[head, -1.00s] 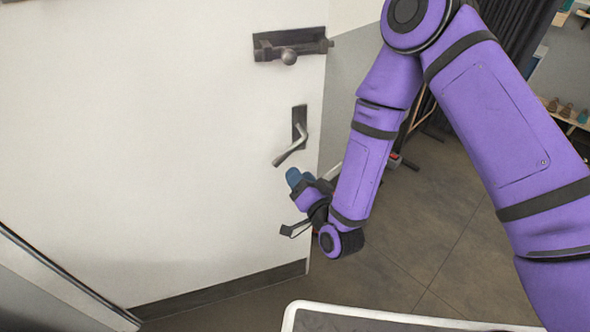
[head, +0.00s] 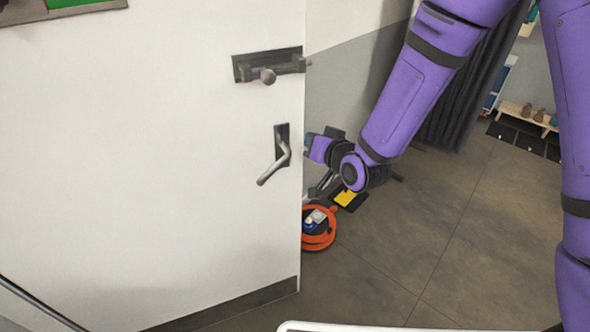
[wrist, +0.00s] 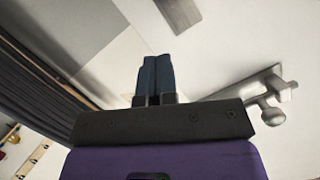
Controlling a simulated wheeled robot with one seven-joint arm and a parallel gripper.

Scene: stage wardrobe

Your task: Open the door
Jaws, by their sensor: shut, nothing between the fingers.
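The white door (head: 150,170) fills the left of the head view and stands ajar, with floor and room visible past its free edge. Its lever handle (head: 274,168) slants down to the left from a dark plate. A dark bolt (head: 270,68) with a round knob sits above it. My gripper (head: 308,146) is at the door's free edge, right of the lever and apart from it; whether it touches the edge cannot be told. In the wrist view its blue fingers (wrist: 155,78) are shut and empty. A metal fitting with a knob (wrist: 268,100) shows right of them.
An orange round object (head: 318,230) lies on the floor just past the door edge. A bench (head: 525,117) with small items and a dark curtain (head: 470,90) stand farther back. Open floor (head: 440,230) lies to the right of the door.

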